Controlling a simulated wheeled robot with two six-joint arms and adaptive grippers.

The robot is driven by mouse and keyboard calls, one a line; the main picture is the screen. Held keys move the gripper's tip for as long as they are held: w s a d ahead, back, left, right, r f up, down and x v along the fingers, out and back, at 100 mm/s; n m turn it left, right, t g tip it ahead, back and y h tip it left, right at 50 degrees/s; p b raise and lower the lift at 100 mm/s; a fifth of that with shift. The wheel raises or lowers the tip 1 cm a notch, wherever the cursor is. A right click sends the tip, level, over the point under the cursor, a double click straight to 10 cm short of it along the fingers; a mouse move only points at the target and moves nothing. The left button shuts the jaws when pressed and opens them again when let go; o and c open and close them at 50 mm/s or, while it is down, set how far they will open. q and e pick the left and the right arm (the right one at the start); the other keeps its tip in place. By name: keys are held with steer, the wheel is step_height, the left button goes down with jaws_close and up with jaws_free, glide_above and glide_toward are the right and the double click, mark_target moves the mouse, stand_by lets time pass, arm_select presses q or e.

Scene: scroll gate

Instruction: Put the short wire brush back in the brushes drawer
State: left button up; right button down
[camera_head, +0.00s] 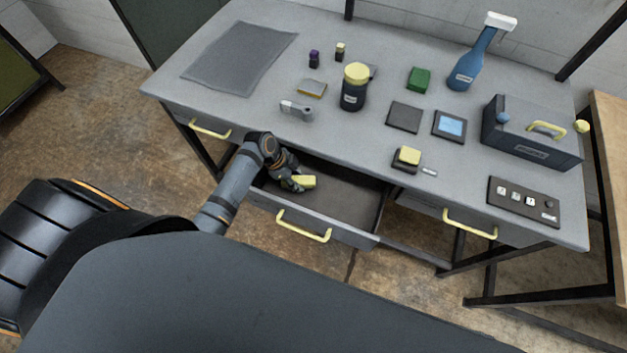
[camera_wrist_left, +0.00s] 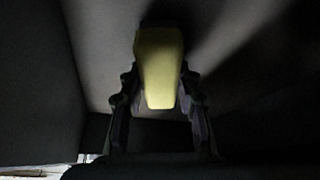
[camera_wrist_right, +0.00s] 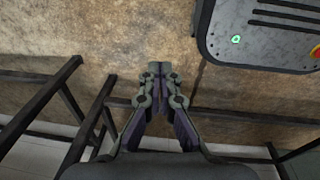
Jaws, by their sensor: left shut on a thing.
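My left gripper (camera_head: 298,182) reaches down into the open middle drawer (camera_head: 350,196) of the workbench. It is shut on a yellow block-like piece (camera_head: 308,181), seemingly the short wire brush; no bristles show. In the left wrist view the yellow piece (camera_wrist_left: 160,60) sits between the two fingers (camera_wrist_left: 160,85), inside the dark drawer. Whether it touches the drawer floor I cannot tell. The drawer's front has a yellow handle (camera_head: 303,227). My right gripper (camera_wrist_right: 158,72) shows only in the right wrist view, with its fingertips together and nothing between them, above the brown floor.
Two other drawers, with yellow handles at left (camera_head: 210,130) and right (camera_head: 470,225), look shut. The bench top (camera_head: 250,105) holds a dark jar (camera_head: 353,95), a blue bottle (camera_head: 470,70), a toolbox (camera_head: 525,135), a switch panel (camera_head: 523,202) and a grey mat (camera_head: 240,57).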

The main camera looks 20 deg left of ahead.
mark_target(311, 180)
arm_select(q)
steer(key=shift+w+d, duration=0.35)
steer(key=shift+d, duration=0.55)
steer(key=d, duration=0.2)
steer(key=w+d+p, duration=0.1)
steer(key=shift+f, duration=0.3)
steer(key=shift+d+f, duration=0.1)
steer(key=shift+f, duration=0.15)
arm_select(e)
steer(key=shift+s+a+r, duration=0.15)
steer(key=shift+s+r, duration=0.35)
steer(key=shift+r, duration=0.15)
arm_select(q)
steer(key=shift+f, duration=0.1)
steer(key=o, duration=1.1)
arm_select(e)
steer(key=shift+f, duration=0.1)
